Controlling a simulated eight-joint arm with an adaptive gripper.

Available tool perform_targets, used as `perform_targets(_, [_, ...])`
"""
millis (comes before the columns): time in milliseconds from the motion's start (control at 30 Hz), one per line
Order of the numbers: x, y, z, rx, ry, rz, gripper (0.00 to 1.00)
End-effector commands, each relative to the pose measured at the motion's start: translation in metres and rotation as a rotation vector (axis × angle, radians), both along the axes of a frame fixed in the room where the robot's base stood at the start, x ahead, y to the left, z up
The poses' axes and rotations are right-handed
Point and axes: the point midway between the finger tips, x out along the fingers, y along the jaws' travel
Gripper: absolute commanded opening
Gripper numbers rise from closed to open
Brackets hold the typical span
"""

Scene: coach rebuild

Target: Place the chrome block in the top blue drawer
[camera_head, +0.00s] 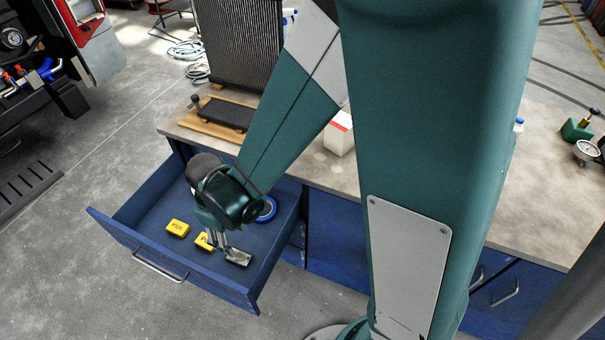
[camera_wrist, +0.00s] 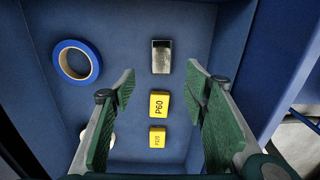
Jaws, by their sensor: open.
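The chrome block (camera_head: 239,258) lies in the open top blue drawer (camera_head: 140,245), close to its front right part. In the wrist view the shiny block (camera_wrist: 161,57) rests on the blue drawer floor, beyond the fingertips and in line with the gap between them. My gripper (camera_head: 225,248) is inside or just over the drawer, beside the block in the head view. In the wrist view its two green-padded fingers (camera_wrist: 164,88) are spread wide with nothing held between them.
Two yellow boxes, one marked P60 (camera_wrist: 160,106), and a blue tape roll (camera_wrist: 76,62) share the drawer. A pale round item, partly hidden, shows behind the left finger. The bench above holds a white carton (camera_head: 340,135), a wooden board (camera_head: 215,118) and a gauge (camera_head: 587,150).

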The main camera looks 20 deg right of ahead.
Motion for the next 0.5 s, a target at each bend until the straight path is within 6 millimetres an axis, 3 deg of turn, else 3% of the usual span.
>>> perform_targets(500, [0.014, -0.045, 0.064, 0.049, -0.097, -0.146, 0.45])
